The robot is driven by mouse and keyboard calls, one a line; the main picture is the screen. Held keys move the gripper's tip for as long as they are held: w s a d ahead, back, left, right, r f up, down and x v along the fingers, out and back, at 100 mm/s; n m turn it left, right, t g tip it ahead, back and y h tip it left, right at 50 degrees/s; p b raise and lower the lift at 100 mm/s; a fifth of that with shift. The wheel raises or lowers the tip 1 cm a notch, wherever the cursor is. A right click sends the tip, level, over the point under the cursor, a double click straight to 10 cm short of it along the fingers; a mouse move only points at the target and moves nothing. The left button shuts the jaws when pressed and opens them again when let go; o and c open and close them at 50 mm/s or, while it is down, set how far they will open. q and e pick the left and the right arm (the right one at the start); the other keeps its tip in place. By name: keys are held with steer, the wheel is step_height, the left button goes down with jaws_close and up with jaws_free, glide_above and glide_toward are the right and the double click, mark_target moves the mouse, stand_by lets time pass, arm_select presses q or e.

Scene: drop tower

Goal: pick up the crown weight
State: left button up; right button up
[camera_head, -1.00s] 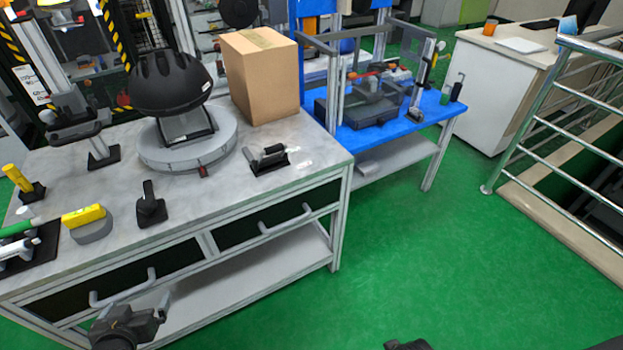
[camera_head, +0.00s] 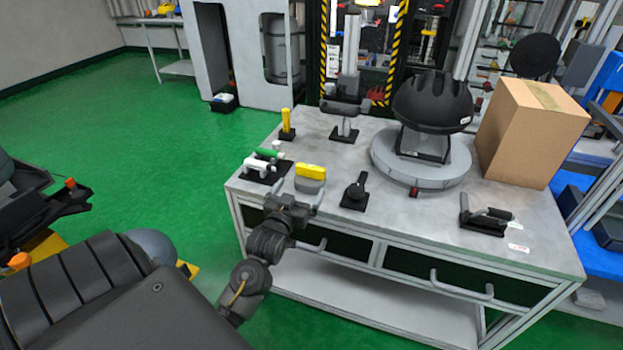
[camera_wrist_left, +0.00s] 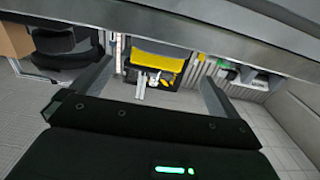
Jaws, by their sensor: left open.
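No thing in view is plainly marked as the crown weight, and I cannot tell which one it is. My left gripper (camera_head: 298,203) is open at the front left edge of the grey workbench (camera_head: 400,222), just in front of a grey block with a yellow top (camera_head: 311,172). In the left wrist view, the two fingers (camera_wrist_left: 155,90) stand wide apart with nothing held. A black helmet (camera_head: 433,98) sits on a round grey base (camera_head: 424,178). My right gripper is not in view.
A cardboard box (camera_head: 525,135) stands at the right back of the bench. A black clamp-like tool (camera_head: 485,219) lies near the right front. A yellow upright piece (camera_head: 286,124) and a green-and-white tool (camera_head: 262,163) are at the left. The green floor (camera_head: 150,130) is clear left of the bench.

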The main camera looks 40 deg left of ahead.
mark_target(309, 175)
arm_select(q)
steer(key=shift+x, duration=3.15)
steer(key=shift+f, duration=0.2)
steer(key=c, duration=1.7)
steer(key=shift+r, duration=0.15)
steer(key=shift+c, duration=0.2)
